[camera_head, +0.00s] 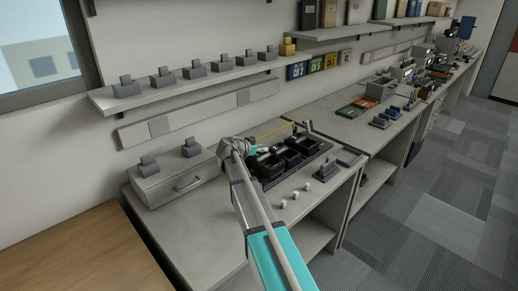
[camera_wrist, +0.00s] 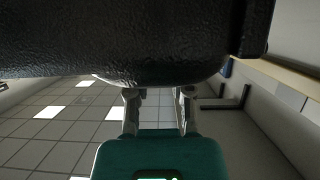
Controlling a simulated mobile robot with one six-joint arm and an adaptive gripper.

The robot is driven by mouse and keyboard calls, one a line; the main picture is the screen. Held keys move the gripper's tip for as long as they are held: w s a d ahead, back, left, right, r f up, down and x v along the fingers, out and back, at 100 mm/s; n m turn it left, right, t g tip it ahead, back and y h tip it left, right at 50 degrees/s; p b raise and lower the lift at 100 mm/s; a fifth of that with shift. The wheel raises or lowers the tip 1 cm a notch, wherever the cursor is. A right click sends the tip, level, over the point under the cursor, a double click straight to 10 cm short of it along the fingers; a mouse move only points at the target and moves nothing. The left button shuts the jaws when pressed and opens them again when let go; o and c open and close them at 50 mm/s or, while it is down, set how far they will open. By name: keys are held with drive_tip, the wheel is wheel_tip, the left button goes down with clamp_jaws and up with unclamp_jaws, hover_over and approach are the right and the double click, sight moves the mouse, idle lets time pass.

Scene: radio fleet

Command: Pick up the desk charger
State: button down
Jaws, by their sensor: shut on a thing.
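My gripper (camera_head: 260,152) is at the left end of a row of black open-topped boxes (camera_head: 292,157) on the grey bench. In the wrist view, the two fingers of my gripper (camera_wrist: 160,95) meet the lower side of a large black, rough-surfaced body (camera_wrist: 120,40), which looks like the desk charger. It fills the top of that view and is much wider than the fingers. The finger contact is partly hidden by the body. In the head view my wrist hides part of the grip, and I cannot tell whether the body is clear of the bench.
Grey cradle-like units (camera_head: 194,70) stand in a row on the wall shelf (camera_head: 105,100). A grey drawer box (camera_head: 170,185) stands left of my wrist. Small white cubes (camera_head: 295,195) and a grey unit (camera_head: 326,170) lie in front. A wooden table (camera_head: 80,255) is at lower left.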

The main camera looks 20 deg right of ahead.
sight(268, 158)
drive_tip(key=s+r+p, duration=0.1)
drive_tip(key=s+d+r+p, duration=0.1)
drive_tip(key=r, duration=0.1)
drive_tip(key=s+r+p, duration=0.1)
drive_tip(key=shift+d+r+p, duration=0.3)
drive_tip(key=shift+r+p, duration=0.1)
drive_tip(key=s+d+r+p, duration=0.3)
drive_tip(key=s+d, duration=0.1)
drive_tip(key=s, duration=0.4)
drive_tip(key=shift+d+r+p, duration=0.3)
drive_tip(key=shift+p, duration=0.05)
drive_tip(key=shift+s, duration=0.15)
